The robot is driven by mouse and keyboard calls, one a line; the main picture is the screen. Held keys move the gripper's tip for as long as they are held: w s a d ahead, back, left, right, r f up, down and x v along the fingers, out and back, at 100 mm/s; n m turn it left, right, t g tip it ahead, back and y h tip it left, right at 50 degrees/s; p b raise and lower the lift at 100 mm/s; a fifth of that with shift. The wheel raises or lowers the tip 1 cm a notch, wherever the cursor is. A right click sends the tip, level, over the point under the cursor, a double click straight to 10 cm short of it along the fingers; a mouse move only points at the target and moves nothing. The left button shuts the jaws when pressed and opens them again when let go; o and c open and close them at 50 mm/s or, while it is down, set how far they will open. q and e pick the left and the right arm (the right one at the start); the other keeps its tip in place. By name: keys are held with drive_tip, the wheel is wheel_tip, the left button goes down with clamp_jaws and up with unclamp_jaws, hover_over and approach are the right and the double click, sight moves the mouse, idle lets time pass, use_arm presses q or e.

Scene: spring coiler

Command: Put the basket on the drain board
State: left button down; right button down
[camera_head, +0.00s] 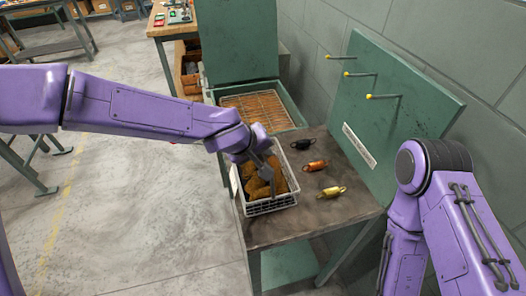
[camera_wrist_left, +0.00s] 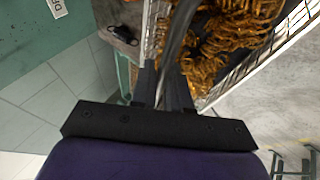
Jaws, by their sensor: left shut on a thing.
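The basket (camera_head: 272,209) is a white wire basket with brown coiled springs inside. It stands at the left front of the bench top, and its white wire wall also shows in the left wrist view (camera_wrist_left: 300,22). My left gripper (camera_head: 268,178) reaches over the basket from the left and is shut on its handle (camera_wrist_left: 181,35), a dark grey bar above the springs. The drain board (camera_head: 262,110) looks to be the brown slatted rack in the green tank behind the basket. My right arm is at the right; its gripper is not visible.
Black (camera_head: 301,145), orange (camera_head: 315,166) and yellow (camera_head: 331,192) springs lie on the bench (camera_head: 300,222) right of the basket. A green panel (camera_head: 405,95) with several yellow-tipped pegs rises at the right. The tank's raised lid (camera_head: 238,40) stands behind the rack. The rack looks clear.

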use_arm(q)
drive_tip(key=c, duration=1.5)
unclamp_jaws()
drive_tip(key=shift+f, duration=0.1)
drive_tip(key=o, duration=0.4)
drive_tip(key=shift+r, duration=0.3)
drive_tip(key=p+v, duration=0.2)
drive_tip(key=v, duration=0.9)
drive_tip(key=shift+s+a+r, duration=0.2)
drive_tip(key=shift+s+r, duration=0.05)
